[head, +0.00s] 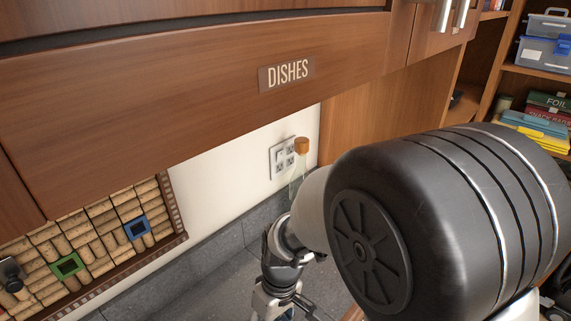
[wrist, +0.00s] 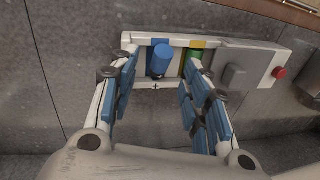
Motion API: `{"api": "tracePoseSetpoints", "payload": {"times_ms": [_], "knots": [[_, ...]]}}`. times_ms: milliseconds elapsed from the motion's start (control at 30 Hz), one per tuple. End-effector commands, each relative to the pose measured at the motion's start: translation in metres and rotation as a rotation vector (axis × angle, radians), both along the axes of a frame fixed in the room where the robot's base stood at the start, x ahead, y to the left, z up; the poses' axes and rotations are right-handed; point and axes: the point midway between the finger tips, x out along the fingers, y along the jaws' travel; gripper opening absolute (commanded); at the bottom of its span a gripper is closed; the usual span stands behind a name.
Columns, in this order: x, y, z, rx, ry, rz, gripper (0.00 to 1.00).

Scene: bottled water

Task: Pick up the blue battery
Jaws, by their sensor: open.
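The blue battery (wrist: 160,59) sits in a white-framed holder (wrist: 225,43), in the upper middle of the wrist view. My gripper (wrist: 160,68) is open, with one blue-padded finger to the left of the battery and the other to its right. A gap shows between the battery and each finger, so it is not gripped. In the head view, only the upper part of my gripper (head: 279,290) shows at the bottom edge, and the battery is hidden there.
A green piece (wrist: 192,66) stands right of the battery, close to my right finger. The holder also carries a grey block (wrist: 233,77) and a red knob (wrist: 280,73). A glass bottle with a cork-coloured cap (head: 301,147) stands by the wall, near my arm.

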Motion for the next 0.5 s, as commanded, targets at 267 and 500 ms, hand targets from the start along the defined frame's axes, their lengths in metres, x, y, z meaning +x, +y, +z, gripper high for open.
{"api": "tracePoseSetpoints", "payload": {"times_ms": [267,500], "knots": [[-0.006,0.005,-0.041,-0.001,0.004,0.002,0.43],[-0.011,0.008,-0.061,-0.003,0.009,0.002,0.43]]}}
